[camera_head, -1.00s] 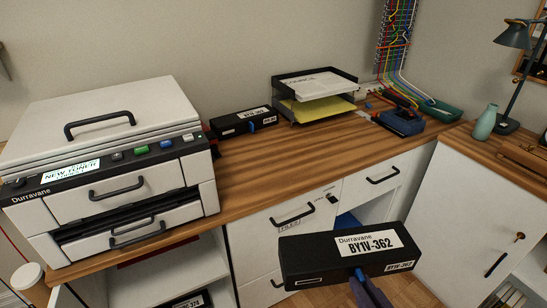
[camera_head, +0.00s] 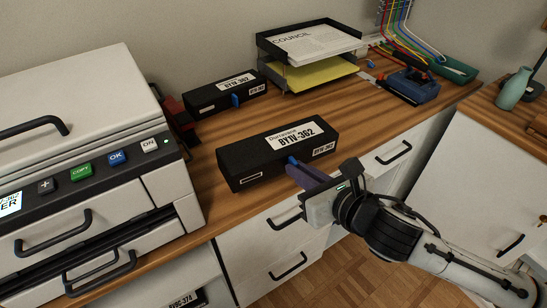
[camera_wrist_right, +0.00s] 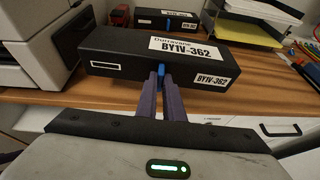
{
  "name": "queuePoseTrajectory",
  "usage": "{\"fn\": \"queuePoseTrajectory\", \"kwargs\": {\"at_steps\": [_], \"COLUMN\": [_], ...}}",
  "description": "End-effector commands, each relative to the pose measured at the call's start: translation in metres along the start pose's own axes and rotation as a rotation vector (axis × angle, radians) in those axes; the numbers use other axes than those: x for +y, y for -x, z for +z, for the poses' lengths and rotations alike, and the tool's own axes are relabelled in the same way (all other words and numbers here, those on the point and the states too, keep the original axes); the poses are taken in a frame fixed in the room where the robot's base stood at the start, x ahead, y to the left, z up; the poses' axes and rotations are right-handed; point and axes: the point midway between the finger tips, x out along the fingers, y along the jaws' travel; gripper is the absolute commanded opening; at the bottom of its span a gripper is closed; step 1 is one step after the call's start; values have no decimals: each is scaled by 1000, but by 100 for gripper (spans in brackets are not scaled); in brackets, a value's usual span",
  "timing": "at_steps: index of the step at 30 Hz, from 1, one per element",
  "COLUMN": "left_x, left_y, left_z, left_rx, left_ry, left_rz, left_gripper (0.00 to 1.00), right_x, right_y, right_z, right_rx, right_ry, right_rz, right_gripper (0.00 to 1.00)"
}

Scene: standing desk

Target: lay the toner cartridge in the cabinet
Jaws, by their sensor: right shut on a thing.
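A black toner cartridge (camera_head: 250,159) with a white BY1V-362 label is at the front part of the desk top, left of my right arm. My right gripper (camera_head: 297,168) is shut on its blue tab, also seen in the right wrist view (camera_wrist_right: 162,78). I cannot tell whether the cartridge touches the wood or hangs just above it. A second black cartridge (camera_head: 210,98) with a like label and blue tab lies farther back. A cabinet compartment (camera_head: 160,265) under the desk at lower left shows only partly, with a cartridge labelled 374 (camera_head: 187,299) in it. My left gripper is not in view.
A white printer (camera_head: 90,95) stands close on the left. A black paper tray (camera_head: 290,76) and a blue tool (camera_head: 413,84) are at the back. Drawers with black handles (camera_head: 290,265) are below the desk edge. Bare wood (camera_head: 375,125) lies right of the cartridge.

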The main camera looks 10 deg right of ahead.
Motion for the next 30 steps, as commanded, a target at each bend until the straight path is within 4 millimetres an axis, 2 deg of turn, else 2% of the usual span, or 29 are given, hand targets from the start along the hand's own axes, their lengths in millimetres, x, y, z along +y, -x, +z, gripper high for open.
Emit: {"fn": "queuePoseTrajectory", "kwargs": {"at_steps": [1, 6, 12, 14, 21, 30], "left_x": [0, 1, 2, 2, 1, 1], "left_y": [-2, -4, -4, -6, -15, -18], "left_z": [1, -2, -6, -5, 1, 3], "left_rx": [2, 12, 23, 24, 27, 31], "left_ry": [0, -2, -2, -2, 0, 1], "left_rz": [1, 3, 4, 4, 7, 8], "left_gripper": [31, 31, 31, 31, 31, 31], "right_x": [-5, -17, -24, -25, -26, -26], "right_y": [-11, -32, -42, -46, -62, -71], "right_z": [17, 48, 66, 61, 22, -2], "right_rx": [-17, -12, -8, -5, -3, -4], "right_ry": [20, 41, 47, 45, 44, 45], "right_rz": [10, 42, 57, 60, 60, 60], "right_gripper": [0, 0, 0, 0, 0, 0]}}
